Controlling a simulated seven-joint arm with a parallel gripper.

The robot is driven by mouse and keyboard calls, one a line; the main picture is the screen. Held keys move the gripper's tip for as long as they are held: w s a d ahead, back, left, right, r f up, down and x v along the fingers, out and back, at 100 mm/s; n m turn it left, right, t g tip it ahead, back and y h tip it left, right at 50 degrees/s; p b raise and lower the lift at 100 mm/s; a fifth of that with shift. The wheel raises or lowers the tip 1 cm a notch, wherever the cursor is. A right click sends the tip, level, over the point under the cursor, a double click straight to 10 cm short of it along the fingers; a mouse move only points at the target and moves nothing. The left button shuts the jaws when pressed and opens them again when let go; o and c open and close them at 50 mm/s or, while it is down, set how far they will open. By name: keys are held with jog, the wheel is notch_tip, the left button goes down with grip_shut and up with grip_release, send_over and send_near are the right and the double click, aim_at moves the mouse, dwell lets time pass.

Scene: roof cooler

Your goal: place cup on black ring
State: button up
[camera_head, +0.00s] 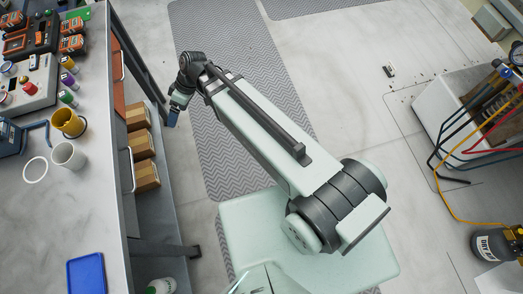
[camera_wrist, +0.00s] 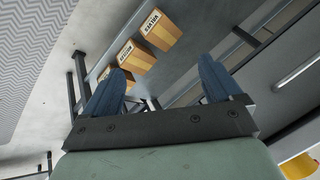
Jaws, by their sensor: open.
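A white cup (camera_head: 68,156) and a yellow cup (camera_head: 67,122) stand near the right edge of the bench in the head view. A pale white ring (camera_head: 35,169) lies flat left of the white cup. I cannot make out a black ring. My gripper (camera_head: 173,112) hangs over the floor beyond the bench's right edge, apart from both cups. In the wrist view my gripper (camera_wrist: 160,80) has its two blue fingers spread with nothing between them. A yellow piece shows at that view's lower right corner; I cannot tell what it is.
The grey bench (camera_head: 55,215) bears a blue tray (camera_head: 86,273) at the front, a blue tool at left and several coloured items at the back. Cardboard boxes (camera_head: 141,146) sit on a shelf below its edge. Bench surface between cups and tray is clear.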

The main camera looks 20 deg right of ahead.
jog(key=s+d+f+m+g+h, duration=0.1)
jog(key=s+d+f+m+h, duration=0.2)
jog(key=d+f, duration=0.55)
jog(key=s+d+f+m+g, duration=0.1)
jog(key=s+d+f+m, duration=0.2)
jog(key=s+d+f, duration=0.5)
jog(key=s+d+f+m+g+h, duration=0.1)
jog(key=s+d+f+m, duration=0.1)
jog(key=s+d+f, duration=0.3)
jog(key=s+d+f+m+g+h, duration=0.1)
jog(key=s+d+f+m, duration=0.2)
jog(key=s+d+f, duration=0.3)
jog(key=s+d, duration=0.1)
jog(key=s, duration=0.4)
jog(key=shift+d+f+m+g+h, duration=0.2)
jog(key=shift+m+g+h, duration=0.1)
jog(key=shift+g+h, duration=0.1)
jog(key=shift+s, duration=0.1)
